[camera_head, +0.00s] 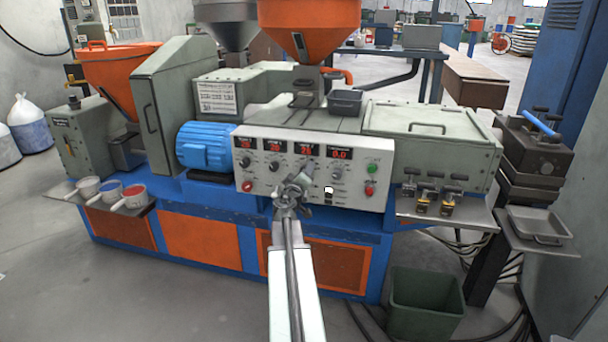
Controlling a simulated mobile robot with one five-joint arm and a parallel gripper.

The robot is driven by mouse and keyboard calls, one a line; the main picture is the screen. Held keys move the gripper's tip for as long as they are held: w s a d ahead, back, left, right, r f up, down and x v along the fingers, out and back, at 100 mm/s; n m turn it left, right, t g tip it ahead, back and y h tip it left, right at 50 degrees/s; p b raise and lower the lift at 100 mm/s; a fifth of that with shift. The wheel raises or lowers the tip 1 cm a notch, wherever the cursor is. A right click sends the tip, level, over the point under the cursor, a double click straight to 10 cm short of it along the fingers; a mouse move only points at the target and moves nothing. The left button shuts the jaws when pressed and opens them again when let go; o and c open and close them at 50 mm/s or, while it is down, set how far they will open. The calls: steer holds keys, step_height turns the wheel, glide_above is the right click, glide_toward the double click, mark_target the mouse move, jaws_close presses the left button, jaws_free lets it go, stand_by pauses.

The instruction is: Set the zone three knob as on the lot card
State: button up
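The white control panel (262,178) is on the front of the extruder machine, with a row of red displays and dark knobs below them. The third display (305,149) from the left reads roughly 2 and more digits, too small to be sure. My gripper (302,174) is in front of the panel below this display and hides the area where the third knob would show. I cannot tell whether it touches a knob or whether its fingers are open. A white printed sheet (216,98) is on the machine's housing; its text is unreadable, and I cannot tell if it is the lot card.
A red button (370,190) and a green one (373,168) are at the panel's right. A blue motor (205,147) bulges left of the panel. Small cups (134,195) stand on a left shelf. A green bin (425,303) and cables lie on the floor at right.

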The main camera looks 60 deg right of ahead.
steer(key=v, duration=0.7)
steer(key=shift+a, duration=0.4)
